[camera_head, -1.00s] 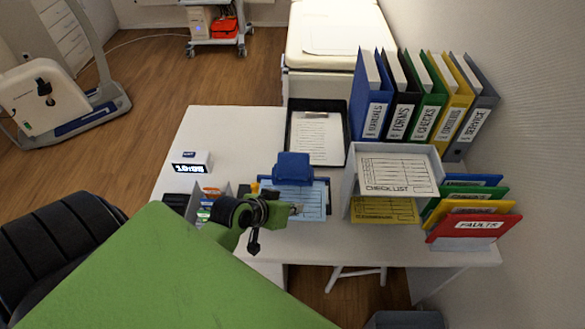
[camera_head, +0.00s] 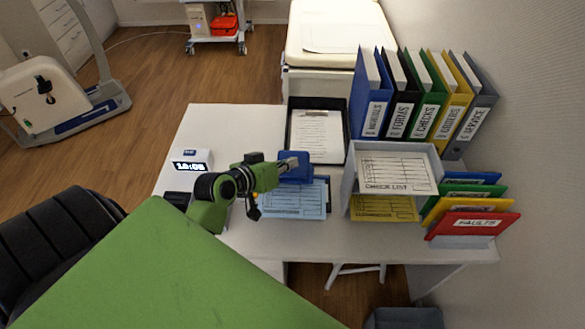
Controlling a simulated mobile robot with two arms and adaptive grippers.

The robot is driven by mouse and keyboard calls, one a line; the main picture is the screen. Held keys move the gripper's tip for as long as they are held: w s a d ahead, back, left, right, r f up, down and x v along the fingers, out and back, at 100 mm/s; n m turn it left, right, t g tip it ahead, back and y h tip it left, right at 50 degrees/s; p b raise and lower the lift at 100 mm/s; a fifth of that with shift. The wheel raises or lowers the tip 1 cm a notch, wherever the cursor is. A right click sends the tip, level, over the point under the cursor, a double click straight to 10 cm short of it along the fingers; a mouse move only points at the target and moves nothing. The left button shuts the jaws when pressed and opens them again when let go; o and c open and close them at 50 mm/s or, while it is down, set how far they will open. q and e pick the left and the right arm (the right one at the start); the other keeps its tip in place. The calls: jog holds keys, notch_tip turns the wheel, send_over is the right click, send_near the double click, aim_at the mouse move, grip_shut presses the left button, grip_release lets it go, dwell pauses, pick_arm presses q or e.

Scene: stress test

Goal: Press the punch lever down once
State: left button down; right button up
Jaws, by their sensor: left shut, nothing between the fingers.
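The blue punch (camera_head: 297,166) stands on the white desk, at the back edge of a blue form sheet (camera_head: 296,203). My left gripper (camera_head: 291,164) is shut and empty. Its fingertips are over the left part of the punch and hide some of it. I cannot tell whether they touch the lever. My green left arm comes in from the lower left and covers the desk's left front area. My right gripper is not in view.
A black tray (camera_head: 345,145) with a paper lies behind the punch. A white tray stand (camera_head: 433,160) with forms is to the right, with upright binders (camera_head: 407,110) behind it and coloured folders (camera_head: 474,222) beside it. A small clock (camera_head: 190,163) sits at left.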

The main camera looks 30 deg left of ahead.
aim_at(298, 170)
pick_arm(q)
notch_tip(298, 170, down, 7)
jog(key=w+a+b, duration=0.1)
jog(key=w+b, duration=0.1)
jog(key=b, duration=0.4)
jog(key=shift+w+a+f+b, duration=0.2)
jog(key=shift+b, duration=0.2)
dwell(0.7)
jog(key=shift+f, duration=0.15)
jog(key=shift+w+f, duration=0.1)
jog(key=shift+f, duration=0.15)
jog(key=shift+a+f, duration=0.1)
jog(key=shift+f, duration=0.1)
dwell(0.5)
